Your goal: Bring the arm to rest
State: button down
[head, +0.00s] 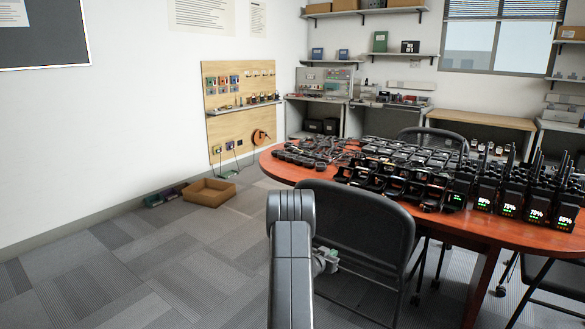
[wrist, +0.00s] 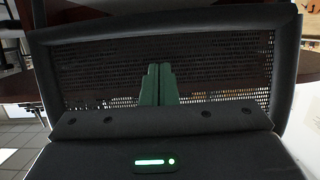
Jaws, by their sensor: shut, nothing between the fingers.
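My arm (head: 291,270) stands up in the lower middle of the head view, in front of a black chair (head: 355,215). Part of my gripper (head: 325,260) shows just right of the arm, low beside the chair back. In the wrist view my gripper's two green fingers (wrist: 158,72) are together, with nothing between them. The chair's black mesh back (wrist: 215,70) fills most of the wrist view behind the fingers. I cannot tell the exact gap between fingers and mesh.
A red-brown table (head: 480,227) holds rows of radios and chargers (head: 400,180) at the right. A cardboard box (head: 208,192) lies on the floor by the pegboard (head: 240,110). The carpet (head: 130,260) at left is mostly clear.

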jog(key=s+a, duration=0.6)
jog(key=s, duration=0.3)
jog(key=shift+a, duration=0.35)
jog(key=shift+s, duration=0.15)
